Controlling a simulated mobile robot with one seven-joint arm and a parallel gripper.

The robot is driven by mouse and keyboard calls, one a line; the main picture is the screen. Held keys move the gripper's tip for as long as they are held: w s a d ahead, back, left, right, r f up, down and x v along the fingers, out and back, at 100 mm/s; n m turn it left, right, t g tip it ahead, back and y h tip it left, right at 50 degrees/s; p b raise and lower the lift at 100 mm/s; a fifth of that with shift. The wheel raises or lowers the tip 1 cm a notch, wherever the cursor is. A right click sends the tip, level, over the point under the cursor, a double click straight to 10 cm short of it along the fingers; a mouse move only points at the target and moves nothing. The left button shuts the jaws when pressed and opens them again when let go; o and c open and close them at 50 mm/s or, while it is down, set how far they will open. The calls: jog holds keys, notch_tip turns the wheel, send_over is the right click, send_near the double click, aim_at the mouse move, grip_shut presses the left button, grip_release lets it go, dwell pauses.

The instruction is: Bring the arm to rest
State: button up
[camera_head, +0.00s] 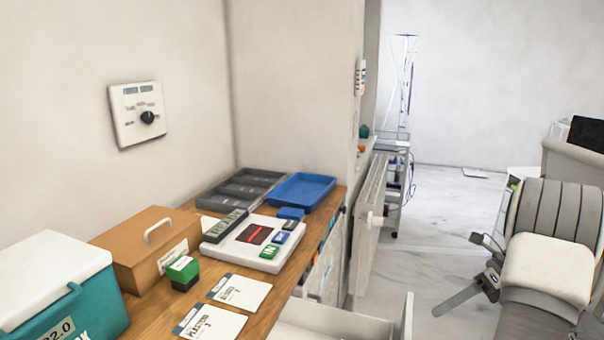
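I cannot make out my gripper or arm anywhere in the head view. Whether it is open, shut or holding anything does not show. No separate task object is named.
A white drawer (404,318) stands open below. A padded chair (550,265) is right; floor between.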

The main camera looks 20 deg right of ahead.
jog(key=a+r+n+g+h+p, duration=0.15)
jog(key=a+r+n+h, duration=0.55)
jog(key=a+r+n, duration=1.05)
jog(key=s+a+r+n+t+h+p, duration=0.1)
jog(key=s+a+n+t+p, duration=0.3)
jog(key=s+a+n, duration=0.7)
jog(key=shift+s+a+n+h, duration=0.2)
jog(key=shift+a+n+h, duration=0.3)
jog(key=shift+n+h, duration=0.5)
jog(key=shift+t, duration=0.25)
